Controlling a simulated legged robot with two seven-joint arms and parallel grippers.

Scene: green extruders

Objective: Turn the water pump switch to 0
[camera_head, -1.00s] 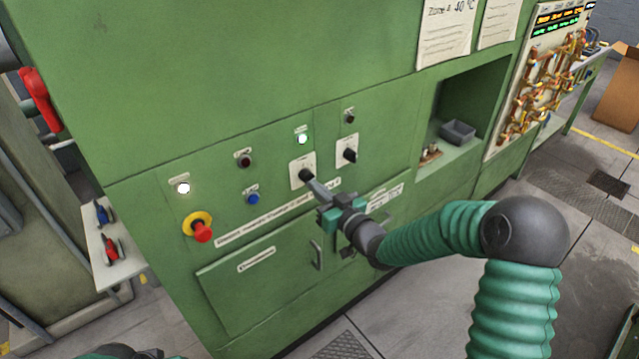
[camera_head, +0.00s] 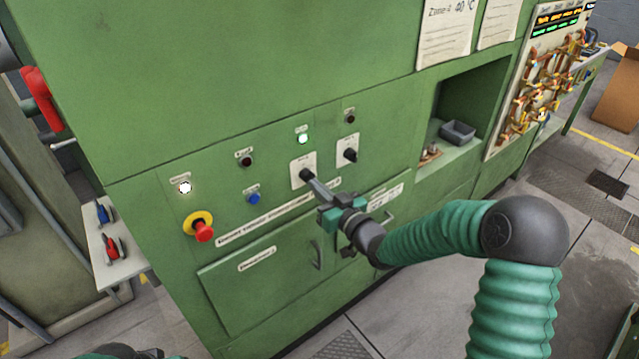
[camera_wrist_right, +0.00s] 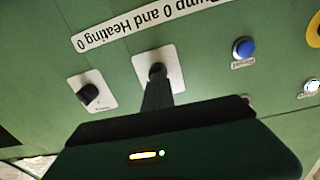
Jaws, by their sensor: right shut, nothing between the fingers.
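A black rotary switch (camera_head: 304,174) on a white plate sits on the green machine front (camera_head: 230,120). A second black rotary switch (camera_head: 350,155) on its own white plate is to its right. My right gripper (camera_head: 312,182) is shut, its fingertips at the left switch; the fingers hide part of it. In the right wrist view the same switch (camera_wrist_right: 157,71) shows just past the fingertips, and the other switch (camera_wrist_right: 88,94) is to its left, clear of the gripper. I cannot tell whether the fingertips touch the knob. My left gripper is not in view; only a bit of dark arm shows at the bottom left.
A red emergency button (camera_head: 203,232) on a yellow ring, a blue button (camera_head: 254,198) and lit lamps are on the same panel. A cabinet door with a handle (camera_head: 316,256) is below. An open recess with a grey box (camera_head: 458,132) is to the right.

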